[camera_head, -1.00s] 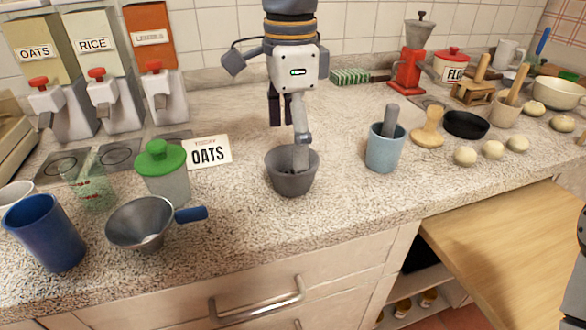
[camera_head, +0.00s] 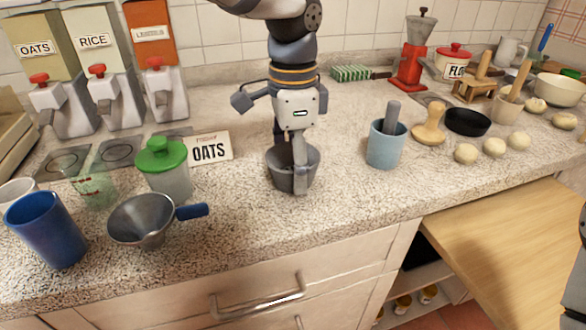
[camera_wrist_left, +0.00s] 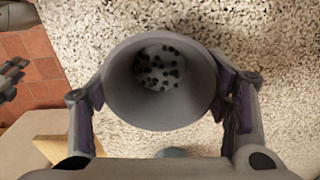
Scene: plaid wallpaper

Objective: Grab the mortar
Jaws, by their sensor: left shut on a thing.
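The grey mortar (camera_head: 286,172), a tapered cup, stands on the speckled counter near the middle. In the left wrist view its open mouth (camera_wrist_left: 162,112) faces the camera, with dark specks on the inside bottom. My left gripper (camera_head: 293,165) comes down over it, one finger in front and one behind. In the wrist view the fingers press on opposite sides of its wall, so it is shut on the mortar. A dark part of my right arm (camera_head: 574,290) shows at the right edge; its jaws cannot be made out.
A blue cup with a grey pestle (camera_head: 385,150) stands to the right. A green-lidded jar (camera_head: 165,175), an "OATS" card (camera_head: 210,149) and a metal funnel with a blue handle (camera_head: 140,217) stand to the left. A wooden board (camera_head: 510,240) juts out at right. Counter in front is clear.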

